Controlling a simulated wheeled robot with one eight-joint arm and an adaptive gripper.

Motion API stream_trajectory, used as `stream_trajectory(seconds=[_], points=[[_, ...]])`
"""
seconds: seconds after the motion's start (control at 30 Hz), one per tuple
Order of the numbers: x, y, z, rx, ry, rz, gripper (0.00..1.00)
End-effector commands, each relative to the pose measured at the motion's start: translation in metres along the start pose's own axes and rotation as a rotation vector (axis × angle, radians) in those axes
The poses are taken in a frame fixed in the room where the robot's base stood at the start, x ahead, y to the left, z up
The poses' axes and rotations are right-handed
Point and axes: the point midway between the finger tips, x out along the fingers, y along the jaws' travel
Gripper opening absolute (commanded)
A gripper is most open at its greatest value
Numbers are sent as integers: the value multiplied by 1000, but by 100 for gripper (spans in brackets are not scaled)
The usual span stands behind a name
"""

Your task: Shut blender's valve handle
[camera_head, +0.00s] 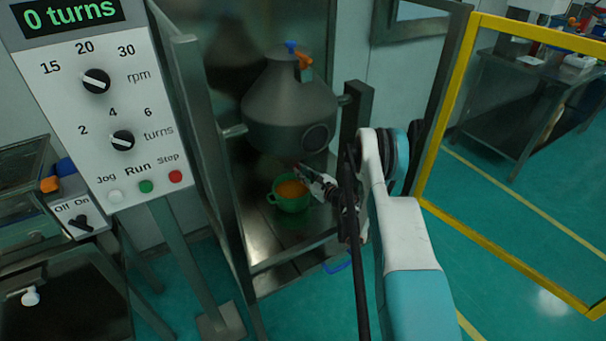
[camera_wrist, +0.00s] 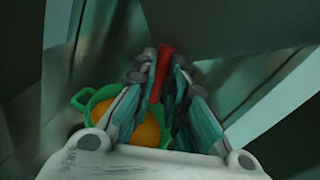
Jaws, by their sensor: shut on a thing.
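The blender (camera_head: 290,105) is a grey cone-shaped vessel hung in a metal frame, with a blue and an orange part on top. Its valve handle (camera_wrist: 161,72) is a red bar under the vessel, seen in the wrist view between my fingertips. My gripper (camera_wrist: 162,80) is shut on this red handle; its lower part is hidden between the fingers. In the head view, my gripper (camera_head: 304,172) reaches in from the right below the vessel. The valve body is not clearly seen.
A green pot (camera_head: 290,203) with orange contents stands below the vessel, close under my gripper; it also shows in the wrist view (camera_wrist: 82,100). A control panel (camera_head: 105,100) reading "0 turns" is at left. A yellow-framed gate (camera_head: 443,105) is at right.

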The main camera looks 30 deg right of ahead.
Motion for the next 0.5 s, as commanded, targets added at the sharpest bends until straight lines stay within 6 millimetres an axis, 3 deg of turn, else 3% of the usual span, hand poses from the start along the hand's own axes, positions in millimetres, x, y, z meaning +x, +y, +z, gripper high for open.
stream_trajectory(seconds=[0.5], points=[[1, 3, 2, -478, 95, 1, 0]])
